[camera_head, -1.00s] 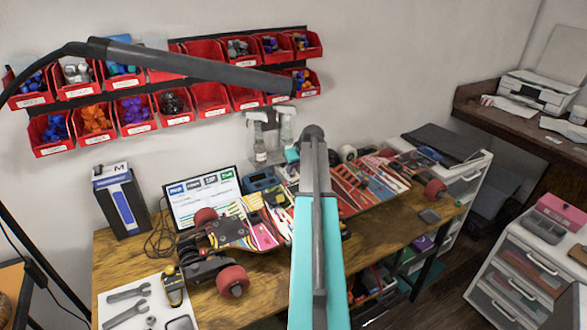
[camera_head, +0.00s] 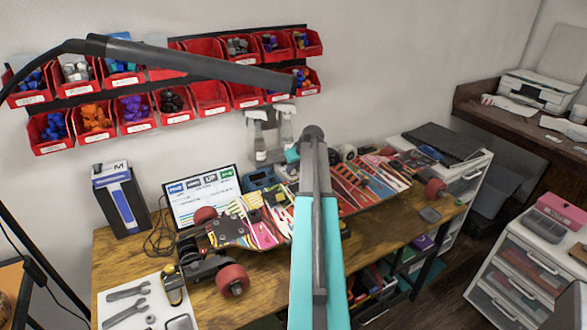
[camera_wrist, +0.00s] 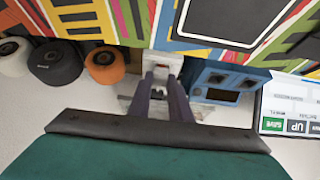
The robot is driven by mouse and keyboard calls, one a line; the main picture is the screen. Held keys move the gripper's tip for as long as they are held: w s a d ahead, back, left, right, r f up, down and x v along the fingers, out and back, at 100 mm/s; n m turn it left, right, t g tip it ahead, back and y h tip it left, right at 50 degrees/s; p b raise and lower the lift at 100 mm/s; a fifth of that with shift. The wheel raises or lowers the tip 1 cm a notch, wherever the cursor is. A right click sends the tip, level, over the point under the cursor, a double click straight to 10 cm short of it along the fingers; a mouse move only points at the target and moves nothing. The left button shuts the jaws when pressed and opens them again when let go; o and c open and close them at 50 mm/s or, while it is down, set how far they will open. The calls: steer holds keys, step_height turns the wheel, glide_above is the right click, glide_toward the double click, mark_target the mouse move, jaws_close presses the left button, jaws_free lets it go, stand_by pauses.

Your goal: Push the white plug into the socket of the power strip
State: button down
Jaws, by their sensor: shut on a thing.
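In the wrist view, my gripper (camera_wrist: 164,80) shows as two dark fingers pointing away from the camera, with a small gap between them. A small white piece, which looks like the white plug (camera_wrist: 168,63), sits at the fingertips, and the fingers are shut on it. Its prongs are not visible. The power strip and its socket cannot be made out clearly. A pale grey shape lies partly behind the fingers, too unclear to name. In the head view my arm hides the gripper, the plug and the spot where they are.
A blue box (camera_wrist: 222,84) stands close right of the fingers, with a screen (camera_wrist: 288,105) beyond. Wheels (camera_wrist: 56,62) are at left. In the head view, skateboard decks (camera_head: 365,183) and a skateboard truck with a red wheel (camera_head: 233,280) crowd the wooden bench (camera_head: 135,252). Red bins (camera_head: 210,95) line the wall.

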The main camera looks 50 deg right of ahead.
steer(key=shift+f, duration=0.1)
steer(key=c, duration=1.3)
jaws_free()
steer(key=shift+o, duration=0.2)
steer(key=shift+r+p, duration=0.6)
steer(key=shift+r, duration=1.05)
steer(key=shift+r+p, duration=1.25)
steer(key=shift+r, duration=1.65)
